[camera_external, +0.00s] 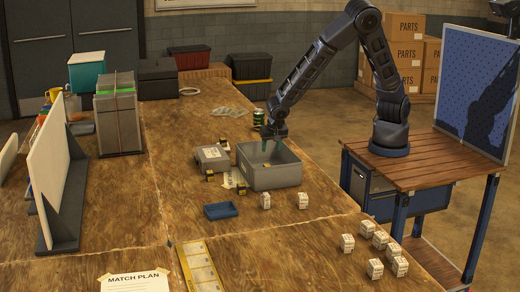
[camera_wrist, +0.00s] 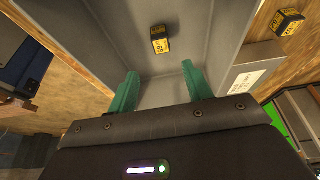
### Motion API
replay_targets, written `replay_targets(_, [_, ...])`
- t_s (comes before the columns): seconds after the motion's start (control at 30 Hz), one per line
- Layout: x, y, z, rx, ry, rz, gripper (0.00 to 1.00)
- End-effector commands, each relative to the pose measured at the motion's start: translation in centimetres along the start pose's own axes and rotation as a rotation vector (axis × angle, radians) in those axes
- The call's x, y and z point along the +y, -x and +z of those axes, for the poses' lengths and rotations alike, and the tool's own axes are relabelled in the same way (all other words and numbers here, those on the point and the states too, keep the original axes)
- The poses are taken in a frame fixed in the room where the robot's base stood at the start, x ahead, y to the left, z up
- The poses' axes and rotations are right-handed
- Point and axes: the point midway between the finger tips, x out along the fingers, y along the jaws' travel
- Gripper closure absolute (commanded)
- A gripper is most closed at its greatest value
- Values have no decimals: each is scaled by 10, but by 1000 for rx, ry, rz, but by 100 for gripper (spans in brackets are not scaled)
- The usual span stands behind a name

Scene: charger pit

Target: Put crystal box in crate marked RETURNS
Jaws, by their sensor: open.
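My gripper (camera_external: 272,146) is over the open grey crate (camera_external: 275,179), with its green fingertips reaching toward the inside. In the wrist view the gripper (camera_wrist: 158,78) is open and its fingers are apart with nothing between them. A small black-and-yellow box (camera_wrist: 161,39) lies on the crate floor beyond the fingertips. It shows faintly in the external view (camera_external: 266,165). Several white boxes (camera_external: 265,200) stand on the table. I cannot read which small box is the crystal box.
Black-and-yellow boxes (camera_external: 209,176) sit around a closed grey case (camera_external: 212,157) left of the crate. A blue tray (camera_external: 221,211) lies in front. More white boxes (camera_external: 380,240) stand at the front right.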

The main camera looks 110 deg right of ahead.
Motion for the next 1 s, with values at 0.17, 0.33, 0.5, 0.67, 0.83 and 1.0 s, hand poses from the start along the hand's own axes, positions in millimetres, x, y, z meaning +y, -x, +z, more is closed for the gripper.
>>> replay_targets(0.17, [12,24,-1,-74,72,-9,50])
replay_targets(0.33, [30,59,-3,-165,189,-37,50])
replay_targets(0.5, [50,96,-7,-239,314,-84,50])
replay_targets(0.67, [72,132,-13,-291,437,-143,50])
replay_targets(0.83, [97,170,-21,-324,570,-218,50])
replay_targets(1.0, [126,205,-29,-334,704,-298,50])
